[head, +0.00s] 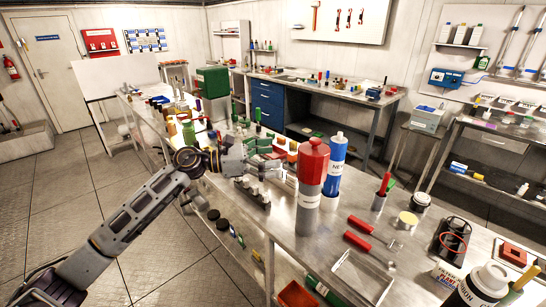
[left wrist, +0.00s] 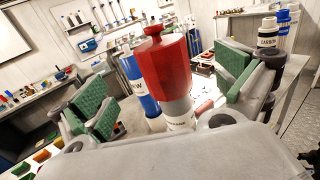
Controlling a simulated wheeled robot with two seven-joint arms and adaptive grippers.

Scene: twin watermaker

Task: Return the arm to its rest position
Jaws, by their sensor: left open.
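My left arm comes in from the left in the head view and reaches over the long metal workbench (head: 318,238). My left gripper (head: 276,158) is open above the bench, left of a tall grey cylinder with a red cap (head: 312,172). In the left wrist view the green-padded fingers of the left gripper (left wrist: 170,92) stand wide apart. The red-capped cylinder (left wrist: 166,62) appears between them, beyond the fingertips, and nothing is held. A blue labelled bottle (head: 335,160) stands just behind it. My right gripper is in neither view.
A rack with dark-capped vials (head: 254,194) stands below the gripper. A green box (head: 212,82) and many small bottles crowd the bench's far end. Red-handled tools (head: 358,232) and a metal tray (head: 362,277) lie nearer. Open floor (head: 70,190) lies left of the bench.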

